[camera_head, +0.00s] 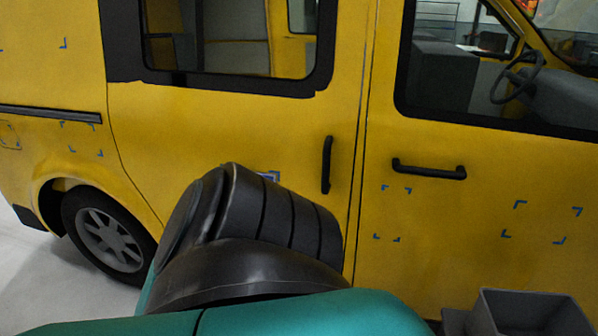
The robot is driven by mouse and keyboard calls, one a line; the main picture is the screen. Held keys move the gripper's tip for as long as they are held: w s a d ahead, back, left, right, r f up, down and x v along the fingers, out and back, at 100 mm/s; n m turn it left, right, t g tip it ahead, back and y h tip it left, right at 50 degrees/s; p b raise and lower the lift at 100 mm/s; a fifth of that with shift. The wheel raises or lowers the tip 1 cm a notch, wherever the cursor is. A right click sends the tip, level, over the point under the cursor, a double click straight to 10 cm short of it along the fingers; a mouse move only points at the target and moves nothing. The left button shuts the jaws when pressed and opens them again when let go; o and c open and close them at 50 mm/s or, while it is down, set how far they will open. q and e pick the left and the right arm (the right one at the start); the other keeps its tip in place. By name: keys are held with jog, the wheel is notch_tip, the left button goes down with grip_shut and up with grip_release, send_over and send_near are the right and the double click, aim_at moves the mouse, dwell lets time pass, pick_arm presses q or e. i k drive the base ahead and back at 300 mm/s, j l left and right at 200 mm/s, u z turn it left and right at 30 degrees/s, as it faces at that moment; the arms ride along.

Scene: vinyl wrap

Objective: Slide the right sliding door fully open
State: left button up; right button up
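The yellow van's sliding door (230,125) fills the middle of the head view and has a dark-framed window in its upper part. It looks closed, with its right edge along the narrow seam beside the front door. Its black vertical handle (327,165) is near that right edge, and nothing is touching it in view. A dark slide rail (48,114) runs along the body to the left of the door. My own dark and teal arm parts cover the lower middle of the view and hide the door's lower part. Neither gripper shows.
The front door (480,205) with a black horizontal handle (428,169) is to the right. A rear wheel (105,238) is at the left. A grey open box (528,312) stands at the lower right. Light floor (60,285) is clear at the lower left.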

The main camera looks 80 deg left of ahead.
aim_at(170, 129)
jog(key=u, duration=3)
jog(key=i+u, duration=0.1)
